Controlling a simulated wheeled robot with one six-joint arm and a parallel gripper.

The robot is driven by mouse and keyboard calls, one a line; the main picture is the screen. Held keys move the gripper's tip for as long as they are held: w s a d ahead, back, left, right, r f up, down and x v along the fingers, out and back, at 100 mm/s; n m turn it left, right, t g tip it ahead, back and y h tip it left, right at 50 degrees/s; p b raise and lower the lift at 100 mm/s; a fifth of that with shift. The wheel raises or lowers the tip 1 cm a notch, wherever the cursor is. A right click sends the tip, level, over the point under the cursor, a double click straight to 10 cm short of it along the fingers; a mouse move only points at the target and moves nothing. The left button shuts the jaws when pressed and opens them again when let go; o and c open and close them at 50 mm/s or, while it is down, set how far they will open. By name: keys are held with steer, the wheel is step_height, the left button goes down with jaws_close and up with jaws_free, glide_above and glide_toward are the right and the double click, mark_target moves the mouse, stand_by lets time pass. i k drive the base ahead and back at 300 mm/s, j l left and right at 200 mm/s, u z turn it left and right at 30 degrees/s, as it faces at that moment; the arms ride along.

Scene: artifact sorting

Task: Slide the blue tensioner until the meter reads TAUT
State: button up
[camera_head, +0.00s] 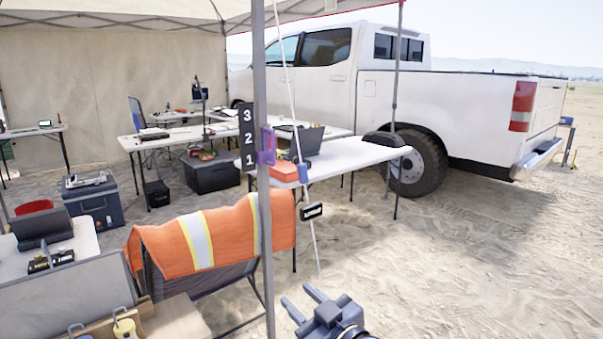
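The blue tensioner (303,173) sits on a thin white rope (290,90) that slants down from the canopy top to the sand. A small black box with a white display, seemingly the meter (311,211), hangs on the same rope below the tensioner. Its reading is too small to make out. My gripper (304,302) is at the bottom centre, near the lower rope and well below the tensioner and the meter. Its two fingers stand apart with nothing between them, and it touches neither thing.
A grey canopy pole (263,230) stands just left of the rope, with a black 3-2-1 plate (247,137) and a purple clip (266,147). A chair with an orange vest (170,250) is left of it. A white table (345,153) stands behind. Sand at right is clear.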

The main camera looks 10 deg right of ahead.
mark_target(303, 178)
steer(key=i+l, duration=0.15)
steer(key=i, duration=0.4)
steer(key=i+l, duration=0.15)
steer(key=i, duration=0.35)
steer(key=i+l, duration=0.15)
steer(key=i, duration=0.4)
steer(key=i+l, duration=0.15)
steer(key=i, duration=0.4)
